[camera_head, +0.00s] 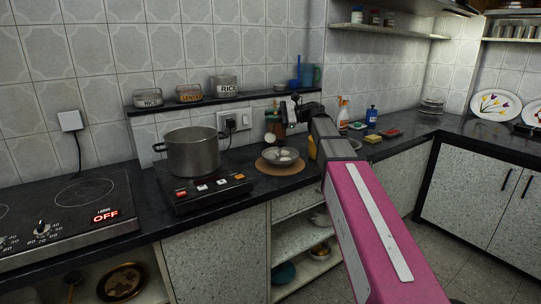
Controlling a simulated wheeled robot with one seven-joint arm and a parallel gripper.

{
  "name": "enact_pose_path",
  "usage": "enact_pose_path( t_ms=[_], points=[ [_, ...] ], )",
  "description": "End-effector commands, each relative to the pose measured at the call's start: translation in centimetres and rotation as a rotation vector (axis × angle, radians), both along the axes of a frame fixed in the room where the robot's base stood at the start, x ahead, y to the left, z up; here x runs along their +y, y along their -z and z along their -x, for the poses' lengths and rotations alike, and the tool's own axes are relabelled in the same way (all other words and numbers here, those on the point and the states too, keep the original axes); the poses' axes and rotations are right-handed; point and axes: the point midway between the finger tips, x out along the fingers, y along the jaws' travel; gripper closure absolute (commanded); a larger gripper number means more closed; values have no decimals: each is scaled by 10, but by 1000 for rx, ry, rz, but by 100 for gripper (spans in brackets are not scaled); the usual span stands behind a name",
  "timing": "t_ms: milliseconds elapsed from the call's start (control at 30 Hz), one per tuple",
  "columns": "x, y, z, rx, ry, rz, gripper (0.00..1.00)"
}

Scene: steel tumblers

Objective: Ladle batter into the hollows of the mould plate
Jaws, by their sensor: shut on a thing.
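My gripper (291,114) is at the end of my pink arm, above the back of the counter and small in the picture. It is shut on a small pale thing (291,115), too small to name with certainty. Below it a shiny metal dish (281,156) sits on a round brown mat (284,169). I cannot tell whether this dish is the mould plate, and no hollows can be made out. A steel pot (193,152) stands upright on a black portable cooker (210,190). The inside of the pot and any batter are not visible.
A black hob (75,205) reading OFF lies at the left. A low shelf (180,108) with labelled containers runs behind the pot. Bottles (343,115), a blue dispenser (371,116) and sponges (373,139) stand right of my arm. Open shelves (305,240) lie below the counter.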

Motion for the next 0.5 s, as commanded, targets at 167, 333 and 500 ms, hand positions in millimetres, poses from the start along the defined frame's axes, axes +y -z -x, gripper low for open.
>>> enact_pose_path(
  t_ms=[167, 333, 500],
  points=[
    [-1, -6, 5, -34, 1, -4, 100],
    [-1, -12, 10, -67, 0, -8, 100],
    [-2, -14, 15, -100, 0, -11, 100]
  ],
)
